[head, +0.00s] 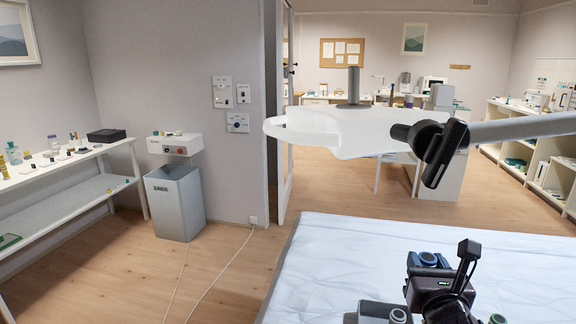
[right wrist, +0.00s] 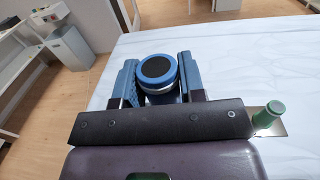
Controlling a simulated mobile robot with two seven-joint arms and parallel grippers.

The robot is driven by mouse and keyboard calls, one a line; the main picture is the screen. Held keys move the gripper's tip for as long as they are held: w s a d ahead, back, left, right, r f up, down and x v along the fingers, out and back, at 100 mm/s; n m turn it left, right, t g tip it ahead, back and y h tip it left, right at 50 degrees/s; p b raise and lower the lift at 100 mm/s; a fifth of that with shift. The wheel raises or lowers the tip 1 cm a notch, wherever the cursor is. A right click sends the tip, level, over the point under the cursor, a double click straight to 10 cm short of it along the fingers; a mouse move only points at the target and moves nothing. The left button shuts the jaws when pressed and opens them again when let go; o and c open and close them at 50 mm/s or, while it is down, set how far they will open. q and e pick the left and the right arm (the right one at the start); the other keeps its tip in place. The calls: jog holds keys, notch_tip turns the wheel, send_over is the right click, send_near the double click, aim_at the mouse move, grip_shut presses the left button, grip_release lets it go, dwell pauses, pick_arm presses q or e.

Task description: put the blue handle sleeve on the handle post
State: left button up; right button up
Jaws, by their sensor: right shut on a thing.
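The blue handle sleeve (head: 428,259) is between the fingers of my right gripper (head: 428,262), over the white couch. In the right wrist view the sleeve (right wrist: 157,70) shows as a blue ring with a dark round centre, with a blue finger on each side. The right gripper is shut on it. A grey upright post (head: 353,85), which looks like the handle post, stands bare on the white lamp head (head: 340,132). The post is well above and beyond the gripper, to its left. My left gripper is not in view.
The couch (head: 335,262) fills the lower right. The lamp's grey arm (head: 520,128), with a black handle (head: 445,153), comes in from the right. A door edge (head: 286,120) stands left of the lamp. A grey bin (head: 176,203) and a shelf (head: 60,165) are farther left.

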pick_arm(q)
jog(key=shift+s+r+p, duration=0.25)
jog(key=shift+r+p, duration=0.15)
jog(key=shift+p, duration=0.1)
pick_arm(e)
jog(key=s+a+f+n+y, duration=0.1)
jog(key=s+a+f, duration=0.3)
jog(key=s+f, duration=0.5)
jog(key=shift+s+a+f+n+y, duration=0.15)
jog(key=shift+a+f+n+y, duration=0.2)
jog(key=shift+y, duration=0.55)
jog(key=shift+d+r, duration=0.1)
jog(key=shift+r, duration=0.05)
